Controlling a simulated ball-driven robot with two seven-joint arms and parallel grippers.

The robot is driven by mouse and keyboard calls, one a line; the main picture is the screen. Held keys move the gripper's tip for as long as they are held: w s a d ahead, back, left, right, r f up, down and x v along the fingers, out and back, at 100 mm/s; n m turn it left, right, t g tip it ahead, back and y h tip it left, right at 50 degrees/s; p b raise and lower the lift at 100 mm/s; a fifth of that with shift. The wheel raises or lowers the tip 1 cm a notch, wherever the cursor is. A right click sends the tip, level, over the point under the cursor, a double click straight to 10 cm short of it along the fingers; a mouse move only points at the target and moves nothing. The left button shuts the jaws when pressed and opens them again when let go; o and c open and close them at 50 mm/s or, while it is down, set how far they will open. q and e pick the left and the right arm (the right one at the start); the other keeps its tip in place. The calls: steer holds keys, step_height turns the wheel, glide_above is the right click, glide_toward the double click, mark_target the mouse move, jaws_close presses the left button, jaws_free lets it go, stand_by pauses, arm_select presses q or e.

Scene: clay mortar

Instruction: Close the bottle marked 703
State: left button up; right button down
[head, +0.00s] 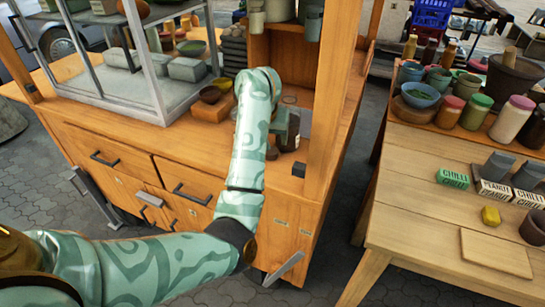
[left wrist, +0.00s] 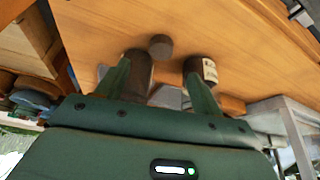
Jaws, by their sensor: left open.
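My left arm reaches over the wooden cart, and its gripper (head: 281,128) is partly hidden behind the wrist in the head view. In the left wrist view the gripper (left wrist: 160,72) is open, with its two green fingers apart. A dark bottle with a pale label (left wrist: 209,70) stands by the right-hand finger, which covers part of it. A dark brown cylinder (left wrist: 139,72) is by the left-hand finger. A small round dark piece, perhaps a cap (left wrist: 160,46), lies on the wood between them. I cannot read 703 on any label. My right gripper is not in view.
The wooden cart (head: 130,150) has a glass case on its left and an upright post (head: 325,110) close right of my gripper. Small bowls (head: 211,94) stand left of my wrist. A separate table (head: 420,190) at right holds jars, boxes and a yellow block.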

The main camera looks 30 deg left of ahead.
mark_target(271, 151)
arm_select(q)
steer(key=shift+b+x, duration=0.45)
steer(key=shift+x, duration=1.15)
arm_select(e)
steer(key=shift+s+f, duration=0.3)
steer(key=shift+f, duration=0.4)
arm_select(q)
steer(key=b+x, duration=0.2)
steer(key=x, duration=0.2)
steer(key=shift+w+a+f, duration=0.1)
steer(key=shift+a+f, duration=0.1)
steer(key=shift+f, duration=0.1)
steer(key=shift+w+f+b, duration=0.2)
steer(key=shift+f+b, duration=0.1)
steer(key=shift+r, duration=0.1)
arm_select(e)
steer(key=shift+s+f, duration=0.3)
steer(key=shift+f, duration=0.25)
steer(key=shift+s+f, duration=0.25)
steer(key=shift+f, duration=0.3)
arm_select(q)
steer(key=c, duration=1)
